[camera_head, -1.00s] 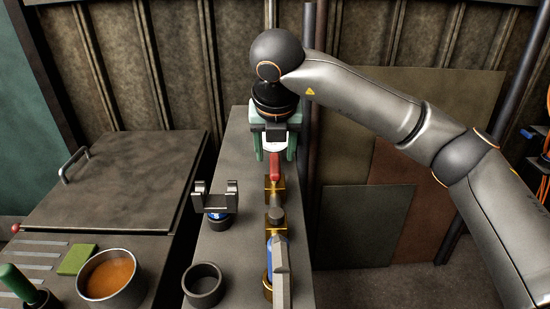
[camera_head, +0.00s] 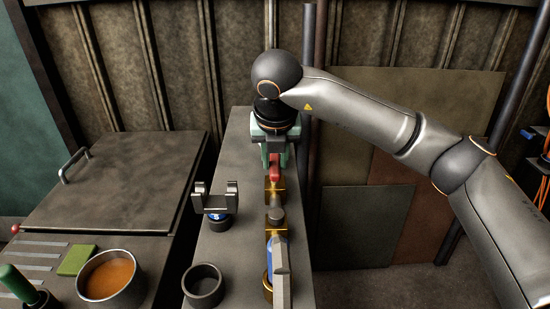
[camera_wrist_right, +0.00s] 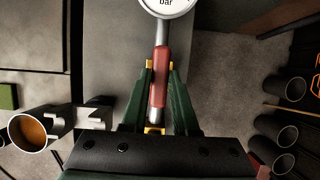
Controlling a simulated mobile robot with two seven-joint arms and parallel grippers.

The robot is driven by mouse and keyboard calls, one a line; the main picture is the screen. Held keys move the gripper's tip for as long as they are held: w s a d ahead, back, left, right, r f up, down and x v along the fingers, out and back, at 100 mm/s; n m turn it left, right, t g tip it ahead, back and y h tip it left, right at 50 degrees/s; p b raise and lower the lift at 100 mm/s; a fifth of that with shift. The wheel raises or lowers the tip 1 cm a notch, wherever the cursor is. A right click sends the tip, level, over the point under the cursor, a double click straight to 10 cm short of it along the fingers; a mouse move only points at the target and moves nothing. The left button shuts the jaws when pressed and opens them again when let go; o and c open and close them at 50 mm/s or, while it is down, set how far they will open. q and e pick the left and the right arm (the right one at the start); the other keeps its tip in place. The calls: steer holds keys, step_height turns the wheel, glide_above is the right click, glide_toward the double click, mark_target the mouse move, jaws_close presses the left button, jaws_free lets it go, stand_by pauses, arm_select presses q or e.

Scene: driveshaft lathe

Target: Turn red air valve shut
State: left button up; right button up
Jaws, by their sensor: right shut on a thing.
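The red air valve handle (camera_head: 275,173) sits on brass fittings (camera_head: 275,190) in a line along the narrow bench. In the right wrist view the red handle (camera_wrist_right: 160,80) runs lengthwise between the green fingers. My right gripper (camera_head: 275,158) comes down from above and is shut on the handle; it also shows in the right wrist view (camera_wrist_right: 160,72). The gripper hides the handle's far end in the head view. A round white gauge marked "bar" (camera_wrist_right: 167,5) is cut off at the top of the wrist view. My left gripper is not in view.
A grey fork-shaped part (camera_head: 216,198) and a dark ring (camera_head: 203,285) stand left of the valve line on the bench. A blue part with a grey bar (camera_head: 281,270) is at the near end. A pan of orange liquid (camera_head: 110,277) is further left.

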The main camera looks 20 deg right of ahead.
jaws_close()
